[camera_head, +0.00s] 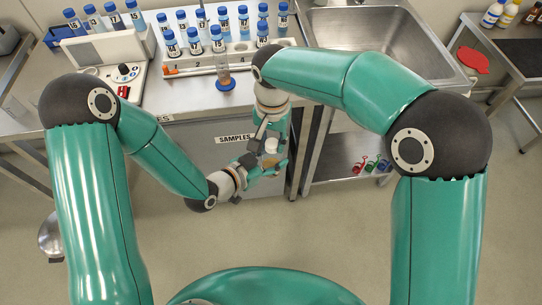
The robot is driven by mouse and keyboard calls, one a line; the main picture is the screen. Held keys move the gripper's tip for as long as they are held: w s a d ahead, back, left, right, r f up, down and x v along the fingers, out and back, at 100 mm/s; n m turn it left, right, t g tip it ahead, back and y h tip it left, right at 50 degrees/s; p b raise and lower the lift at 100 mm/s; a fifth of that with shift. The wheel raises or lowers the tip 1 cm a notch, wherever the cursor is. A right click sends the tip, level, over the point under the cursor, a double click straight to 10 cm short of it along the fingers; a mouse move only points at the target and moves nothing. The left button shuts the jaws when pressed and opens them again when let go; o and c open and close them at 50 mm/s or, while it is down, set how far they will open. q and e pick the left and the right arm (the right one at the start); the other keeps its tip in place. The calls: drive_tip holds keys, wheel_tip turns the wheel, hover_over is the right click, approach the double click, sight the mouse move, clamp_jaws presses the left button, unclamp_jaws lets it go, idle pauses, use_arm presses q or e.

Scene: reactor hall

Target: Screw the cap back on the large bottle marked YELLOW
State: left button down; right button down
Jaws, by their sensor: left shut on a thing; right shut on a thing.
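My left gripper (262,168) is shut on a small, partly hidden bottle (269,160) with a yellow-brown tint, in front of the bench. My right gripper (266,141) comes down from above and is shut on a small white piece that looks like the cap (271,146). The cap is right above the bottle. I cannot tell whether they touch or are threaded, since the fingers cover much of both. No marking on the held bottle is readable.
Blue-capped numbered tubes (219,38) stand in a white rack (238,57) on the bench. A sink (370,40) is to its right. The SAMPLES drawer front (215,155) is close behind the grippers. Several bottles (508,14) stand on the right table.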

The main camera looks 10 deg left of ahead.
drive_tip(key=m, duration=1)
drive_tip(key=shift+m, duration=0.3)
drive_tip(key=c, duration=0.7)
unclamp_jaws()
wheel_tip(320, 180, up, 12)
drive_tip(key=shift+f, duration=0.1)
